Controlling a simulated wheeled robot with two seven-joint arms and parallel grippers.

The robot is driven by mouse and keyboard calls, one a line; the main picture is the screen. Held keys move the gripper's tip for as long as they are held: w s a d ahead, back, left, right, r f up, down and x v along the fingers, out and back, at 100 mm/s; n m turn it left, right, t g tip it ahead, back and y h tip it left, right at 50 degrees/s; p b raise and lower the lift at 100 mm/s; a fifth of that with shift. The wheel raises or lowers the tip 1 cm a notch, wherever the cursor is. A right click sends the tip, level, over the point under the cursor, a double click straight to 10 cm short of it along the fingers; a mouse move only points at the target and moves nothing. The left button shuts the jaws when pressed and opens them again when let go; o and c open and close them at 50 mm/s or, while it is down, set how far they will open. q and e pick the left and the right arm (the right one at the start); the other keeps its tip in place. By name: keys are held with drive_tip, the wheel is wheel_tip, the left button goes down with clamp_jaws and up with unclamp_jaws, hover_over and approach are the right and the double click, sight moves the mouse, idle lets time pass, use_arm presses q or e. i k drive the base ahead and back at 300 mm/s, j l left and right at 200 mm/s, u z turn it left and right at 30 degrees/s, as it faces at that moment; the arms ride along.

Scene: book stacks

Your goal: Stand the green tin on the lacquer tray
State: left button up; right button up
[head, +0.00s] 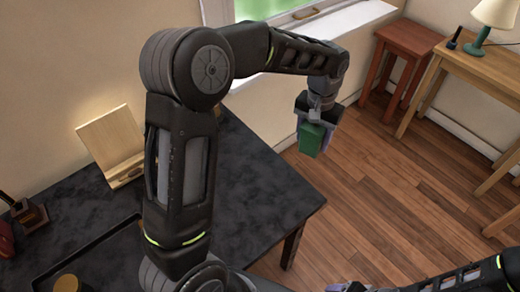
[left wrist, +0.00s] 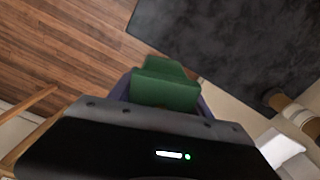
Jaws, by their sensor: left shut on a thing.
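The green tin (head: 311,139) is held in my left gripper (head: 313,128), in the air beyond the right edge of the dark table. In the left wrist view the tin (left wrist: 165,88) sits between the purple-grey fingers of the gripper (left wrist: 165,100), with bare floor and the table corner beyond. The gripper is shut on the tin. A dark tray, which looks like the lacquer tray (head: 98,240), lies at the front left of the table, partly cut off by the frame and close to my left arm. Only part of my right arm shows; its gripper is not in view.
On the dark table (head: 250,190) stand a wooden stand (head: 112,145) and a dark-and-brown object (head: 28,214). A round yellowish lid (head: 68,283) shows by the tray. The table's right part is clear. A stool (head: 405,50) and a side table with a lamp (head: 492,20) stand farther right.

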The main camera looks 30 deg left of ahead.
sight(126, 268)
drive_tip(key=l+u, duration=0.1)
drive_tip(key=u, duration=0.35)
drive_tip(key=l+u, duration=0.15)
drive_tip(key=u, duration=0.3)
drive_tip(key=l+u, duration=0.1)
drive_tip(key=u, duration=0.8)
drive_tip(key=k+l, duration=0.05)
